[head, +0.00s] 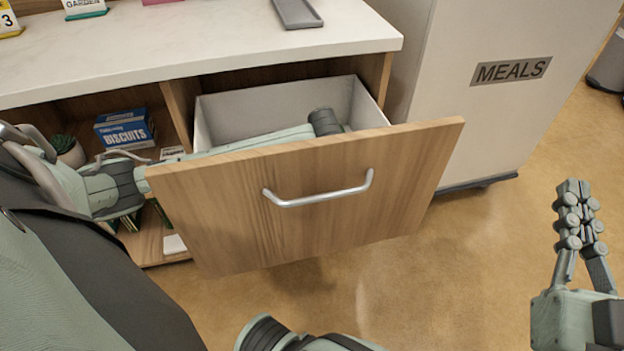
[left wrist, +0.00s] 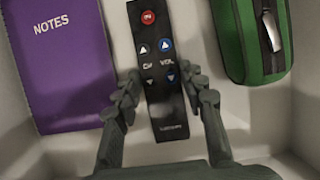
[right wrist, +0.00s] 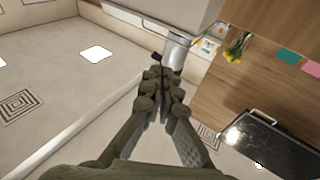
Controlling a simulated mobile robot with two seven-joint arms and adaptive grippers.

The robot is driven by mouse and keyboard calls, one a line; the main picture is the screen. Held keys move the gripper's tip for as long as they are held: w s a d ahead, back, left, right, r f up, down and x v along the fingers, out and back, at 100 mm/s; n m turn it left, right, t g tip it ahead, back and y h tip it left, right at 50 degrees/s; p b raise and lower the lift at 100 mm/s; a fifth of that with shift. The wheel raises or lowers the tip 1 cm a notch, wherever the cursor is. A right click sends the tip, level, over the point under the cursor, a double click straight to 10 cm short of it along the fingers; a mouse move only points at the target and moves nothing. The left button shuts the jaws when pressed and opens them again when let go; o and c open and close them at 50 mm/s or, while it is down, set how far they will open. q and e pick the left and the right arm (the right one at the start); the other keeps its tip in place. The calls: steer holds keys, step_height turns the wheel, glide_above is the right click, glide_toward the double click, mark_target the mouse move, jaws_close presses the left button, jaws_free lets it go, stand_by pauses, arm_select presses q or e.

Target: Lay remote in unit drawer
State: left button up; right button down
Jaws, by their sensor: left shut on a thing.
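The unit drawer (head: 320,200) is pulled open, with a wood front, a silver handle and a white inside. My left arm reaches into it; the drawer front hides the left gripper in the head view. In the left wrist view the left gripper (left wrist: 165,103) is shut on the black remote (left wrist: 163,60), with a finger at each side. The remote is over or on the pale drawer floor; whether it touches is unclear. My right gripper (head: 580,215) is raised at the right, away from the drawer. It is empty, its fingers together in the right wrist view (right wrist: 162,88).
In the drawer, a purple notebook (left wrist: 68,60) is left of the remote and a green case (left wrist: 250,40) is right. A biscuits box (head: 125,130) stands on the open shelf. A grey tray (head: 297,12) lies on the countertop (head: 200,45). A meals cart (head: 500,100) stands right.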

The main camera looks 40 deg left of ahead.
arm_select(q)
steer(key=o, duration=1.2)
arm_select(e)
steer(key=shift+r, duration=0.1)
arm_select(q)
steer(key=shift+r, duration=0.25)
steer(key=p+v, duration=0.1)
steer(key=v, duration=0.6)
arm_select(e)
steer(key=f+g, duration=0.1)
steer(key=d+f+h, duration=0.1)
steer(key=f, duration=0.1)
steer(key=w+f+g, duration=0.1)
steer(key=f, duration=0.1)
steer(key=shift+d+f+g+h, duration=0.2)
steer(key=shift+d+g+h, duration=0.1)
steer(key=shift+d, duration=0.1)
